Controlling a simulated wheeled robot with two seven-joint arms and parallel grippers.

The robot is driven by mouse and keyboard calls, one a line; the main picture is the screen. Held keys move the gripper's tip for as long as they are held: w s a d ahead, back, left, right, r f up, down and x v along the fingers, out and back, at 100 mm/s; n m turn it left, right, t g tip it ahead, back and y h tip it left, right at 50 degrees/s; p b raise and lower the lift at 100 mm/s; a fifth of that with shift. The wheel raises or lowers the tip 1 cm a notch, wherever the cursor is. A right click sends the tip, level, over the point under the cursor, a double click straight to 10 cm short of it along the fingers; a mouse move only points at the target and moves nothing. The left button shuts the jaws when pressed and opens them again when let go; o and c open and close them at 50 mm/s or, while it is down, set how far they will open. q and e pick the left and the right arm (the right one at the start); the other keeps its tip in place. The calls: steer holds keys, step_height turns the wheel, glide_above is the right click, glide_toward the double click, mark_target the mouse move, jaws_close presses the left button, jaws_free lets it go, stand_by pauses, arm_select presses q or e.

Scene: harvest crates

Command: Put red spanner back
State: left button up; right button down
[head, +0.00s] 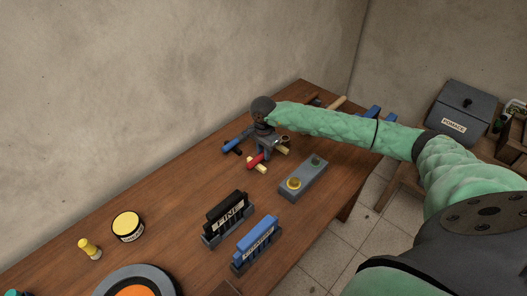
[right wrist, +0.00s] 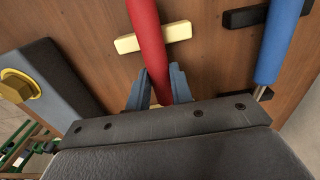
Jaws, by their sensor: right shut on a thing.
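The red spanner (right wrist: 146,28) shows as a red handle running up between my right gripper's (right wrist: 163,82) fingers in the right wrist view. The right gripper is shut on it. A pale block (right wrist: 178,31) lies across under the handle; I cannot tell whether they touch. In the head view my right gripper (head: 264,150) is low over the far part of the table, and the red handle (head: 254,161) sticks out below it. The spanner's other end is hidden. My left gripper is not in view.
A blue-handled tool (right wrist: 281,40) lies beside it, near black blocks (right wrist: 246,17). A grey box with a yellow button (head: 294,183) stands close by. Black (head: 226,217) and blue (head: 257,243) labelled holders stand nearer on the wooden table (head: 172,204). The table's middle left is clear.

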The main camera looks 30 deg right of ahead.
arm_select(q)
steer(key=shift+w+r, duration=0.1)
arm_select(e)
steer(key=shift+f, duration=0.1)
steer(key=c, duration=1.3)
jaws_free()
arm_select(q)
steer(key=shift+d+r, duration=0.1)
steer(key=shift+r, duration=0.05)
arm_select(e)
steer(key=shift+o, duration=0.3)
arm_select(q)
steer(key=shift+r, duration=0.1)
